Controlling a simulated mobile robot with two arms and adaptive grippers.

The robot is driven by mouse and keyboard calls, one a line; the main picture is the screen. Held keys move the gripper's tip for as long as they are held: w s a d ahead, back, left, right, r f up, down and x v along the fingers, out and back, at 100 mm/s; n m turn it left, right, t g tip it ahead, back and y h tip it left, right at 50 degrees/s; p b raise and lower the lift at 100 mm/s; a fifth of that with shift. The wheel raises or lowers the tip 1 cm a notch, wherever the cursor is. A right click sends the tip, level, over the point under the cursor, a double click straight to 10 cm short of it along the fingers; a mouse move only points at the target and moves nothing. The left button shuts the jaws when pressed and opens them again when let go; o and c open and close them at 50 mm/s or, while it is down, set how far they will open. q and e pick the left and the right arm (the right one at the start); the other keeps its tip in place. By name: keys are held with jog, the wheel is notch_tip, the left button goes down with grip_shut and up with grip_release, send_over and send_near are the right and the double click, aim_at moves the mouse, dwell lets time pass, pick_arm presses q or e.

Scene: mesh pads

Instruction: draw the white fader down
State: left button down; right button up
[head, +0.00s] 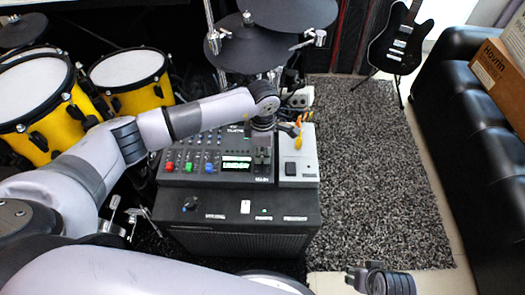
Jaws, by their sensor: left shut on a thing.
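The mixer (222,143) is a dark panel on top of a black cabinet, with a lit display (236,165) and red, green and blue controls along its front. My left gripper (262,160) points down at the mixer's right part, beside the display. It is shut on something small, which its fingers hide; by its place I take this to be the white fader. No white fader cap shows clearly elsewhere on the panel. My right gripper (380,279) is low at the bottom right, away from the mixer, its fingers too unclear to judge.
A grey box (298,158) with a dark switch adjoins the mixer on the right. The black cabinet (240,238) has a white switch (246,206) on its front. Yellow drums (128,82) stand left, dark cymbal pads (258,50) behind. The rug (375,175) is clear on the right.

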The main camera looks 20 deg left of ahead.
aim_at(262, 173)
dwell(0.4)
pick_arm(q)
jog(key=s+p, duration=0.1)
jog(key=s, duration=0.1)
jog(key=s+d+p, duration=0.1)
jog(key=s, duration=0.1)
jog(key=shift+r, duration=0.1)
jog(key=shift+s+d, duration=0.2)
jog(key=shift+s, duration=0.2)
pick_arm(e)
notch_tip(262, 173, down, 7)
jog(key=s, duration=0.1)
jog(key=shift+s+f, duration=0.15)
jog(key=shift+s, duration=0.05)
pick_arm(q)
jog(key=c, duration=1.4)
grip_release()
jog(key=shift+c, duration=0.2)
